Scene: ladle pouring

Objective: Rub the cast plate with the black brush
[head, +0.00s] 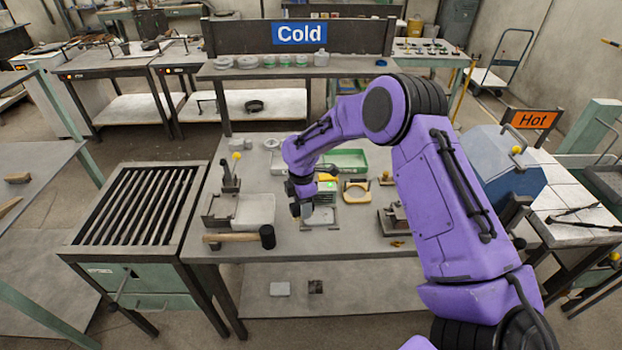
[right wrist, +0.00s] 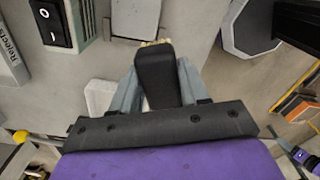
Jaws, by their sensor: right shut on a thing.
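My right gripper (head: 301,207) is above the middle of the work table, tilted downward. In the right wrist view its grey fingers (right wrist: 157,90) are shut on the black brush (right wrist: 155,75), whose tan bristles (right wrist: 153,43) show at the far end. A pale grey plate (right wrist: 136,16), which looks like the cast plate, lies just beyond the bristles; I cannot tell whether they touch it. In the head view a flat grey plate (head: 322,217) lies beside the gripper, perhaps the same one. The brush is hard to make out there. My left gripper is not in view.
On the table (head: 340,245) a mallet (head: 235,238) and a pale block (head: 254,209) lie left of the gripper. A slatted bench (head: 140,205) stands left. The table's front strip is mostly clear.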

